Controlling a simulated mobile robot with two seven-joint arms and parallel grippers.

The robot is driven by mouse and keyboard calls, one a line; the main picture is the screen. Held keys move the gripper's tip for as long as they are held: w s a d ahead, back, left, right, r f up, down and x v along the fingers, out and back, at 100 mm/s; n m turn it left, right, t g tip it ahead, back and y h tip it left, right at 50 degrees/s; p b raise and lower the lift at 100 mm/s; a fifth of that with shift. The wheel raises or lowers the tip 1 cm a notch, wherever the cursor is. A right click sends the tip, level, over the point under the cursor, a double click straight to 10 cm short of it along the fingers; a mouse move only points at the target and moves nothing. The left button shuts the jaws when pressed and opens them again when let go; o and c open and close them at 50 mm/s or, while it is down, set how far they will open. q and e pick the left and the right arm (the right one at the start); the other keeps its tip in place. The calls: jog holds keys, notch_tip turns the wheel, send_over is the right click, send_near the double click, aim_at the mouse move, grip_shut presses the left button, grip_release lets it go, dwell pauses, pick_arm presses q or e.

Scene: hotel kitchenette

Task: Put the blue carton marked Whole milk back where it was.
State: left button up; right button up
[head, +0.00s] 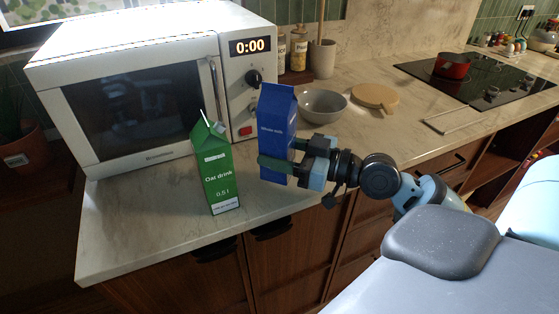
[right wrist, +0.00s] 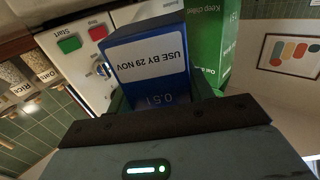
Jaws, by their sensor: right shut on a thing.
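The blue carton marked Whole milk (head: 276,125) is upright, in front of the right end of the microwave. My right gripper (head: 276,168) is shut on its lower part, reaching in from the right. In the right wrist view the carton's face (right wrist: 150,62) fills the middle, upside down, reading "USE BY 29 NOV" and 0.5 l. I cannot tell whether its base touches the counter. A green Oat drink carton (head: 217,172) stands on the counter to its left, apart from it; it also shows in the right wrist view (right wrist: 208,40). My left gripper is not in view.
A white microwave (head: 120,50) stands behind the cartons. A grey bowl (head: 323,106), a round wooden board (head: 376,97) and jars (head: 299,52) are to the right and behind. A red pot (head: 451,66) sits on the hob. The counter (head: 130,215) is bare at front left.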

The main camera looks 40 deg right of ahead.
notch_tip(320, 180, down, 3)
jog(key=shift+r, duration=0.2)
jog(key=shift+f+b, duration=0.2)
jog(key=shift+b, duration=0.1)
jog(key=shift+f, duration=0.1)
jog(key=o, duration=1.2)
